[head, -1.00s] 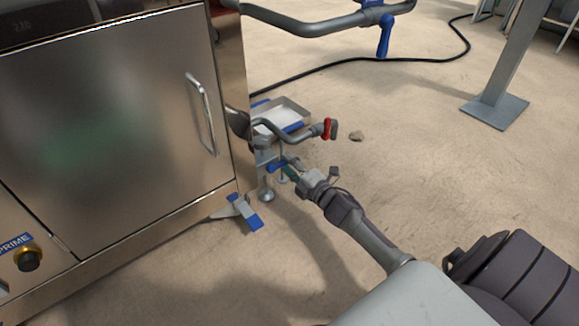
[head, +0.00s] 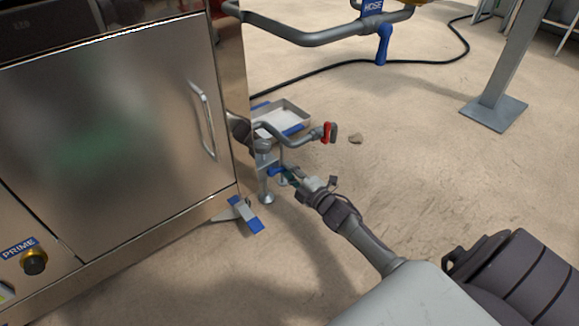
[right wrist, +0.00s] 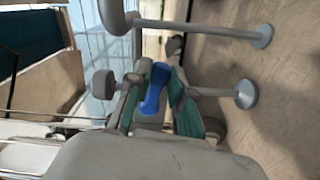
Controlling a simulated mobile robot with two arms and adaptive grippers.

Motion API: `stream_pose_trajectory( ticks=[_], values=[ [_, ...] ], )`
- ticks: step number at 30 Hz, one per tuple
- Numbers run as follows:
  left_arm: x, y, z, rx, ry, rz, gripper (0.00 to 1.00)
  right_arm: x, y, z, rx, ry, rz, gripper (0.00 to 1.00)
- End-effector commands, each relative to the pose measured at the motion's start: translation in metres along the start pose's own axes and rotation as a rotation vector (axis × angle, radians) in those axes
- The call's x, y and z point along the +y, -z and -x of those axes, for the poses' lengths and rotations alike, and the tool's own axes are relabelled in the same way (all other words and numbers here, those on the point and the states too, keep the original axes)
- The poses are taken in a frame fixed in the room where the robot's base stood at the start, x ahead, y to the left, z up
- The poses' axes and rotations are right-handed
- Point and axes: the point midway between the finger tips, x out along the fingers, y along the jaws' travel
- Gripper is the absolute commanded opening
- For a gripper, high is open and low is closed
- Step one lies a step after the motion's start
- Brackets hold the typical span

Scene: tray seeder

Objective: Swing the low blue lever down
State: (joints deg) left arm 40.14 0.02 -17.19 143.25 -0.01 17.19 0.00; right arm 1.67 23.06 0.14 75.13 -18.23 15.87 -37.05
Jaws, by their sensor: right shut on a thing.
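The low blue lever (head: 276,171) sits on the low pipework at the right corner of the steel machine, below a pipe with a red handle. My right gripper (head: 291,177) reaches it from the lower right and is shut on it. In the right wrist view the blue lever (right wrist: 155,88) stands between the two teal-padded fingers (right wrist: 152,105). The fingers hide part of it, and its pivot is hard to make out. My left gripper is not in view.
The steel machine (head: 110,120) with a door handle (head: 203,118) fills the left. A red handle (head: 329,132) and a shallow tray (head: 292,113) are just above the lever. A higher pipe carries another blue lever (head: 383,45). The floor at right is mostly clear.

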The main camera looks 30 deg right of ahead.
Motion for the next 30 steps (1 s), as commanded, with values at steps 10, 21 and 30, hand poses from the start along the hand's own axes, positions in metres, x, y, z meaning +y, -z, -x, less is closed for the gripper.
stream_pose_trajectory(
  ticks=[10,21,30],
  values=[
    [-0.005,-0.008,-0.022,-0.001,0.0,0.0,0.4,-0.014,0.004,0.0,-0.001,0.003,-0.325,0.0],
    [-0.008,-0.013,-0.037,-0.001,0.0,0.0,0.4,-0.03,0.012,0.0,-0.001,0.002,-0.677,0.0],
    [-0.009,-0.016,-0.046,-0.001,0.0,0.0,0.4,-0.039,0.022,0.0,0.0,0.002,-0.959,0.0]
  ],
)
